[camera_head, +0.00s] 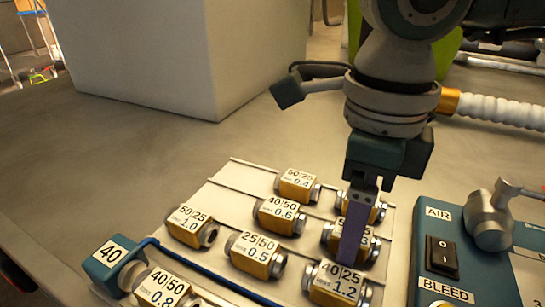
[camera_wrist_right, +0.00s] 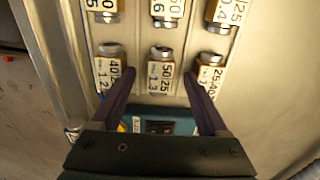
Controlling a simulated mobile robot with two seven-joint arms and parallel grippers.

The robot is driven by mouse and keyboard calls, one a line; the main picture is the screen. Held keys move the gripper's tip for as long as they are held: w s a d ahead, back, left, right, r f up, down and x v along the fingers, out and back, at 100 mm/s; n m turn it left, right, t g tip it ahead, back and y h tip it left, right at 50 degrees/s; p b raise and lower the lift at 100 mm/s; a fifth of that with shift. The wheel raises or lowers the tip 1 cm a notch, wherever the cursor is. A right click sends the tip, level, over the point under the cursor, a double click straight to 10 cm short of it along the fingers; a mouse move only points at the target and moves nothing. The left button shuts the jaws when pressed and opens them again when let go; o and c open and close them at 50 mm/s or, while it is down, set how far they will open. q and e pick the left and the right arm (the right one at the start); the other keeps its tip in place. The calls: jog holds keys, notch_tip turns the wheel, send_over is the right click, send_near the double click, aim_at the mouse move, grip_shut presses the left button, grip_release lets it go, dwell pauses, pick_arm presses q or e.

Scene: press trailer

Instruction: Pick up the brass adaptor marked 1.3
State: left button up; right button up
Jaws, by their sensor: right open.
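The brass adaptor marked 1.3 (camera_wrist_right: 160,70) shows in the right wrist view, its label reading 50/25 and 1.3, in the middle of a row. In the head view it (camera_head: 368,250) is largely hidden behind my gripper finger. My right gripper (camera_wrist_right: 160,80) is open and points down. In the wrist view one dark finger lies on each side of the 1.3 adaptor, in the gaps to its neighbours. In the head view the right gripper (camera_head: 347,255) is low over the right column. Contact cannot be told. My left gripper is not in view.
The adaptor marked 1.2 (camera_head: 336,285) and another adaptor (camera_wrist_right: 210,72) flank it closely. Several more stand in rows on the pale board (camera_head: 225,178). A teal block marked 40 (camera_head: 112,262) is at left. A teal AIR and BLEED panel (camera_head: 475,265) with a valve stands at right.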

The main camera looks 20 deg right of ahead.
jog(key=shift+f, duration=0.2)
grip_shut()
dwell(0.5)
